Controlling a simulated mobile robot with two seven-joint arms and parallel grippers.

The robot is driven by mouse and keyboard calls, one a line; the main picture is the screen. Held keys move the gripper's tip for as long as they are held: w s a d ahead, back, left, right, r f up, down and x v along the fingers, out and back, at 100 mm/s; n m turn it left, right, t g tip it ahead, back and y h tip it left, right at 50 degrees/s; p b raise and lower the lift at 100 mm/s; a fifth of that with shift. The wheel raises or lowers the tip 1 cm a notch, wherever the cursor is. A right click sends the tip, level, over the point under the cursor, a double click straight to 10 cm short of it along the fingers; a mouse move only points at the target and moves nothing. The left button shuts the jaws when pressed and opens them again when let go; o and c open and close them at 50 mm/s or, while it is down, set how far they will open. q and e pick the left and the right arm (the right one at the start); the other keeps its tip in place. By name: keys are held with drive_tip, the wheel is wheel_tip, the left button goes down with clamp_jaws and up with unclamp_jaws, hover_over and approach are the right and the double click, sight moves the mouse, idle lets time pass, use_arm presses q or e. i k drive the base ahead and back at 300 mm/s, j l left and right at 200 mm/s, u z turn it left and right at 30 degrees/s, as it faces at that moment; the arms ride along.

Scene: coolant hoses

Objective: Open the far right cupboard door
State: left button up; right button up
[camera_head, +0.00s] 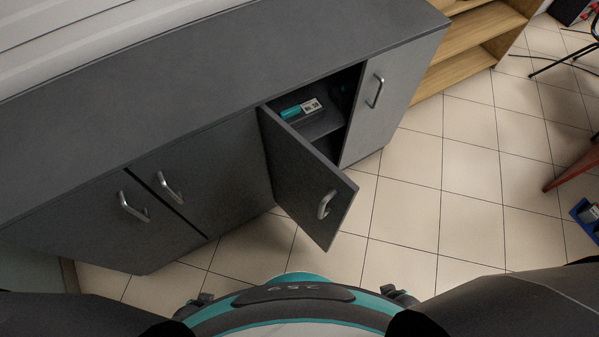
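The grey cupboard has a row of doors with metal bar handles. The far right cupboard door (395,98) is shut, flush with the front, and its handle (375,91) is near its left edge. The door just left of it (300,178) stands open, swung out toward me, with its handle (325,204) near its free edge. Two doors further left (218,160) (95,215) are shut. My arms enter at the bottom left and bottom right corners, but neither gripper is in view.
Inside the open compartment, a teal and white box (300,108) lies on a shelf. A wooden shelf unit (465,65) stands right of the cupboard. The tiled floor (440,200) in front is clear. A wooden table edge (575,165) and a blue bin (585,215) are at the right.

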sight(388, 81)
drive_tip(key=k+l+u, duration=0.3)
drive_tip(key=l, duration=0.2)
drive_tip(key=k+l+u, duration=0.3)
drive_tip(key=l, duration=0.15)
drive_tip(key=k+l+u, duration=0.2)
drive_tip(key=l+u, duration=0.15)
